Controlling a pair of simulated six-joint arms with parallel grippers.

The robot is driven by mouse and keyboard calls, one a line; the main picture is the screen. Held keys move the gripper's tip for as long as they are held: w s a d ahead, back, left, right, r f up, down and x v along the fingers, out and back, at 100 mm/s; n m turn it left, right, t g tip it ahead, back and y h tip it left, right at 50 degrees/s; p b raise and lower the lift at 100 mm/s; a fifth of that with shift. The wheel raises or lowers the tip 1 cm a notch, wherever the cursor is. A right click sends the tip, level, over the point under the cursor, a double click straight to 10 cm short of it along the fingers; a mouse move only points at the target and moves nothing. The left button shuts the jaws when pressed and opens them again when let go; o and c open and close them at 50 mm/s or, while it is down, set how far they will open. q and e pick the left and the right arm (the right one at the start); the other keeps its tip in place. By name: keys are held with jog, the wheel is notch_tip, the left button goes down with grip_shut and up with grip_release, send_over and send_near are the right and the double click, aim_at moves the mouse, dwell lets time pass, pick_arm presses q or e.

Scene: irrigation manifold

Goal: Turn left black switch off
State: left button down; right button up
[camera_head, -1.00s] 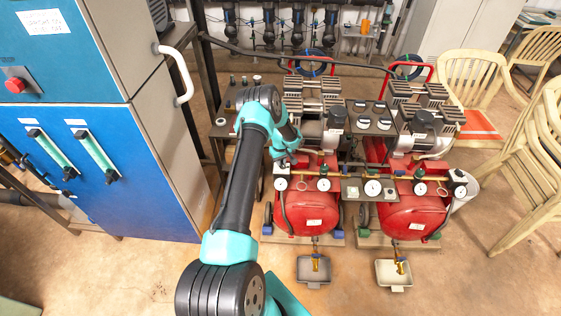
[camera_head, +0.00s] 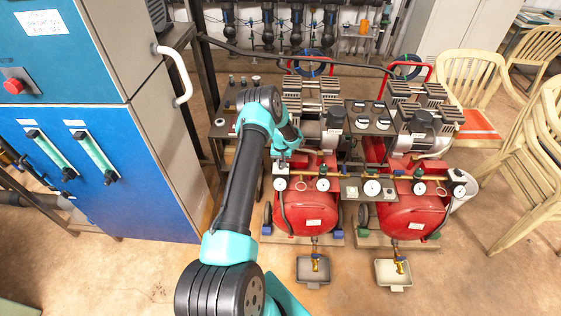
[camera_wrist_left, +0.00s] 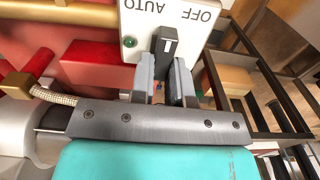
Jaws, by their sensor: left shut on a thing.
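The left black switch (camera_wrist_left: 168,45) is a black knob with a white mark on a white plate (camera_wrist_left: 133,22) in the left wrist view. The plate reads AUTO and OFF, upside down in this view. The knob's marked end lies near the gap between the two words. A green light sits on the plate beside it. My left gripper (camera_wrist_left: 164,70) is shut on the knob, one finger on each side. In the head view my left gripper (camera_head: 284,158) is at the left compressor's switch box (camera_head: 281,169), partly hiding it. My right gripper is not in view.
The left red tank (camera_head: 308,213) and right red tank (camera_head: 412,215) stand side by side with gauges and brass pipes above. A second switch box (camera_head: 459,177) is on the right unit. A blue cabinet (camera_head: 95,165) stands at left and chairs (camera_head: 540,150) at right.

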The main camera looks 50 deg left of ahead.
pick_arm(q)
jog(key=m, duration=0.5)
jog(key=shift+w+d+m, duration=0.2)
jog(key=shift+d+m, duration=0.1)
dwell(0.4)
jog(key=c, duration=1.1)
grip_release()
notch_tip(320, 180, up, 17)
jog(key=shift+r, duration=0.2)
